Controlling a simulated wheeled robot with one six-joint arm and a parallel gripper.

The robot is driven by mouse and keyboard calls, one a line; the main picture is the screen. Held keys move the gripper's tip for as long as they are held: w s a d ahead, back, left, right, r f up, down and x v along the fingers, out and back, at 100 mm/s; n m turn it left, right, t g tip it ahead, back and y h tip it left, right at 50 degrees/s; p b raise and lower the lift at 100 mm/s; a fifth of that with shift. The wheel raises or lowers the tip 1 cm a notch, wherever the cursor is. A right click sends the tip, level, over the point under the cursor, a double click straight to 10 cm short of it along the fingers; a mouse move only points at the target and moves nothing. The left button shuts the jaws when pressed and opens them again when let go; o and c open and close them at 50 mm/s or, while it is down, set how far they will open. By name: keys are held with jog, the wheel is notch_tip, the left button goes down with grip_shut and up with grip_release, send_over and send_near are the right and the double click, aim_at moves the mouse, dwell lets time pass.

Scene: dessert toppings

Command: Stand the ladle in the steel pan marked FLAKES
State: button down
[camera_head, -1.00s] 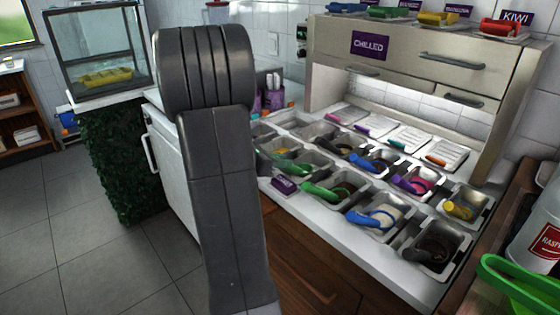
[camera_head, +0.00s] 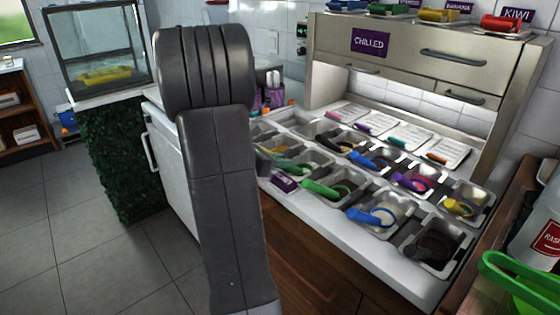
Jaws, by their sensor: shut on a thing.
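Steel pans stand in rows in the white counter at right; I cannot read FLAKES on any of them. A small purple sign (camera_head: 285,183) at the counter's front edge is too small to read. Several ladles with coloured handles lie tilted in pans, among them a green one (camera_head: 321,190), a blue one (camera_head: 362,217) and a purple one (camera_head: 406,181). I cannot tell which ladle is the task's own. A front-right pan (camera_head: 437,246) holds something dark.
A chilled cabinet (camera_head: 405,62) stands at the counter's back, with coloured tubs on top. White cards (camera_head: 407,139) lie behind the pans. A green-handled thing (camera_head: 520,280) and a red-labelled container (camera_head: 545,240) are at right. A glass case (camera_head: 100,50) stands at left; the floor there is clear.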

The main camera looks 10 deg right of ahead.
jog(key=c, duration=0.7)
grip_release()
jog(key=shift+r, duration=0.1)
jog(key=shift+r+p, duration=3.25)
jog(key=shift+r, duration=0.7)
jog(key=shift+f, duration=0.15)
notch_tip(320, 180, down, 8)
jog(key=b, duration=0.6)
jog(key=shift+r, duration=0.25)
jog(key=shift+r, duration=0.15)
